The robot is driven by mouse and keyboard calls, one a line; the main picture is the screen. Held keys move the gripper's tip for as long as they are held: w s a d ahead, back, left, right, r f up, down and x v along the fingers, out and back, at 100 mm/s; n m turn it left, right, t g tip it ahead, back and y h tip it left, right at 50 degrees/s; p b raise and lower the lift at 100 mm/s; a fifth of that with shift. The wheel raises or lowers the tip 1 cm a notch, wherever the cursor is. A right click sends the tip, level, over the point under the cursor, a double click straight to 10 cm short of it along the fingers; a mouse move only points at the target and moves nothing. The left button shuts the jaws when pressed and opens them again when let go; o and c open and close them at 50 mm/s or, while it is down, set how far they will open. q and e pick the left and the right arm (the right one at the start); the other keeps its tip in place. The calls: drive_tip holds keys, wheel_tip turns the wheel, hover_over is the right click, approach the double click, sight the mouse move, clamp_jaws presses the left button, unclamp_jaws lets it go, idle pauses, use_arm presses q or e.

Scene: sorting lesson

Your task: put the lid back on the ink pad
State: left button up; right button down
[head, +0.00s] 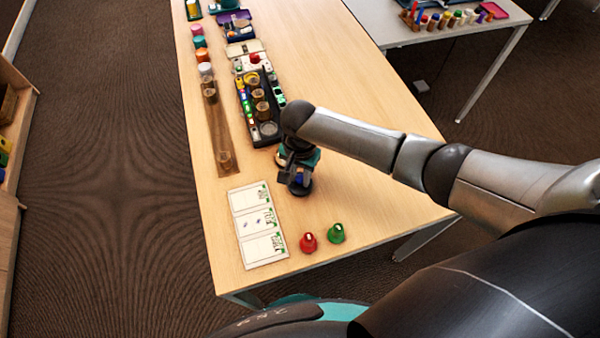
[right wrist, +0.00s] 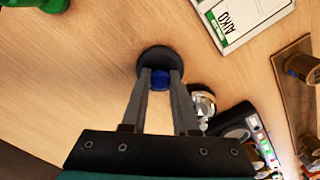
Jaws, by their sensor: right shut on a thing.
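My right gripper (head: 299,180) is shut on the blue knob (right wrist: 160,79) of a round black piece (right wrist: 158,62), which looks like the lid. The black disc also shows under the gripper in the head view (head: 300,189). I cannot tell whether it touches the table. A round grey disc (head: 268,129) lies at the near end of the black tray (head: 254,136), up and left of the gripper. It may be the open ink pad, but it is too small to be sure. A shiny round thing shows right of the fingers in the right wrist view (right wrist: 203,102). My left gripper is out of view.
A white three-panel card (head: 257,226) lies left of the gripper. A red knobbed piece (head: 308,243) and a green one (head: 336,233) stand near the front edge. A brown wooden strip (head: 217,130) holds round pieces. The table right of the gripper is clear.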

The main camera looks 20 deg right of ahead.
idle(0.3)
drive_tip(key=shift+c, duration=0.6)
unclamp_jaws()
drive_tip(key=shift+r+p, duration=3.5)
drive_tip(key=shift+p, duration=0.85)
clamp_jaws()
drive_tip(key=shift+f, duration=0.15)
